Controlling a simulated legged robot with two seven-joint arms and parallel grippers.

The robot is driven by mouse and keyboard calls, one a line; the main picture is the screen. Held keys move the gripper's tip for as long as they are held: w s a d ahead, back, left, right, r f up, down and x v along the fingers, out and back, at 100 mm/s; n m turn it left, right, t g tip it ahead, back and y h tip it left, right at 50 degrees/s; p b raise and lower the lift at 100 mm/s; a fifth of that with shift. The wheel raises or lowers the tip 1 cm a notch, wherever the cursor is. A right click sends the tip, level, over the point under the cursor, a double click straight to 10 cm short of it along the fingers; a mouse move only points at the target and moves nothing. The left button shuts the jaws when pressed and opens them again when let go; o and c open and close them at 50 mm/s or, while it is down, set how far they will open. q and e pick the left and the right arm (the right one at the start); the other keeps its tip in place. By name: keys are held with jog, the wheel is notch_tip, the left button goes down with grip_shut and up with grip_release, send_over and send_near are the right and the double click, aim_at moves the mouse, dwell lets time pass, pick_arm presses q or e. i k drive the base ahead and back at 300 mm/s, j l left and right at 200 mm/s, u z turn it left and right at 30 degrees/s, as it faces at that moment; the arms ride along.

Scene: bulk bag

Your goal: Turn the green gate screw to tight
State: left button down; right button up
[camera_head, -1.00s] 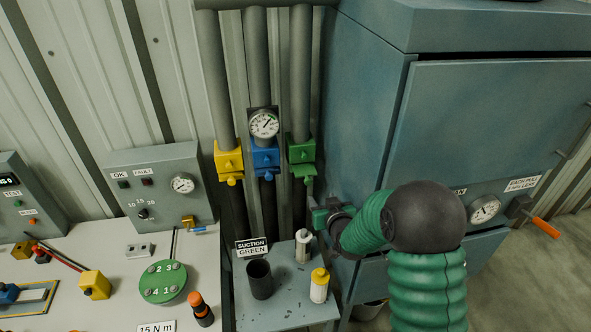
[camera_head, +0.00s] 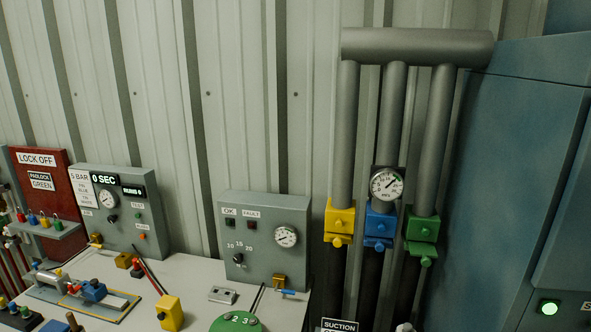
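The green gate (camera_head: 423,227) is a green block on the rightmost of three vertical grey pipes, right of centre in the head view. A small green screw (camera_head: 426,261) shows at its lower edge. How tight the screw is, I cannot tell. A yellow gate (camera_head: 340,217) and a blue gate (camera_head: 379,224) sit on the two pipes to its left. Neither of my grippers is in view, and nothing touches the green gate.
A round gauge (camera_head: 387,184) sits above the blue gate. A large blue-grey cabinet (camera_head: 510,190) stands close on the right, with a lit green lamp (camera_head: 548,307). A white bench (camera_head: 200,275) with control boxes and small parts fills the lower left.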

aim_at(426, 231)
jog(key=j+z, duration=0.1)
jog(key=z, duration=0.35)
jog(key=j+z, duration=0.2)
jog(key=z, duration=0.25)
jog(key=i, duration=0.05)
